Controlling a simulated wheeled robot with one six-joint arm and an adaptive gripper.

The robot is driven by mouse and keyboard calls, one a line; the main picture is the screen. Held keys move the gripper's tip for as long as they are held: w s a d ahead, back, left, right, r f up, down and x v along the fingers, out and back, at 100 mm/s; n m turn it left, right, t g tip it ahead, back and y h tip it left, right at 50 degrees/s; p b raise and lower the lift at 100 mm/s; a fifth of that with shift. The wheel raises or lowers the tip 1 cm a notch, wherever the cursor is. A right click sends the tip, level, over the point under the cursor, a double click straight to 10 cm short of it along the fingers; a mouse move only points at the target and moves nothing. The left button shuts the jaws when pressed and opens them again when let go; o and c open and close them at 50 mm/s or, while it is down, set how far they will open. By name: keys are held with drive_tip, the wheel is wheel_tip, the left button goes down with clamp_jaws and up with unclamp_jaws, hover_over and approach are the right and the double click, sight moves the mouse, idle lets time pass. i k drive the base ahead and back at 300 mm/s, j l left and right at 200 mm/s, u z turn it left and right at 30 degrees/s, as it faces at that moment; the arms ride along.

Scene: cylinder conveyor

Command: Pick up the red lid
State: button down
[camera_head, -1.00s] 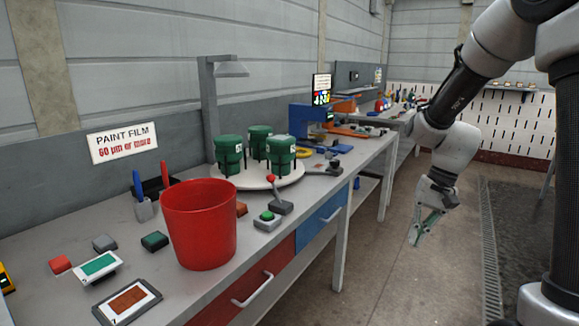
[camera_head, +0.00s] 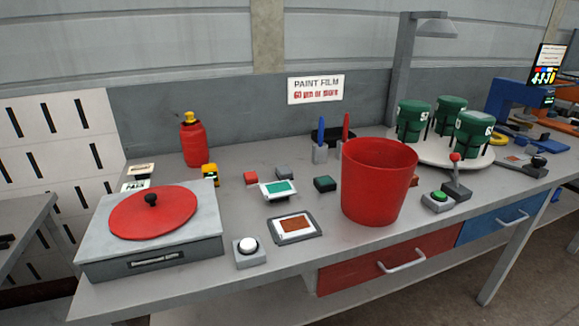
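The red lid (camera_head: 153,212) is a flat round disc with a black knob (camera_head: 151,199) on top. It lies on the top of a grey box (camera_head: 206,226) at the left end of the workbench (camera_head: 260,285). Nothing covers the lid. My gripper is outside the current view, so its state does not show.
A red bucket (camera_head: 378,185) stands right of the middle. A white button box (camera_head: 248,252) and a framed brown sample (camera_head: 294,227) lie between box and bucket. A red bottle (camera_head: 194,140) stands behind the lid. Green cylinders (camera_head: 473,133) stand on a round plate at right.

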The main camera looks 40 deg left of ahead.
sight(151, 212)
drive_tip(key=u, duration=2.35)
drive_tip(key=i+j+z, duration=0.25)
drive_tip(key=i+j, duration=0.15)
drive_tip(key=i+j+z, duration=0.25)
drive_tip(key=i+j, duration=0.15)
drive_tip(key=j, duration=0.2)
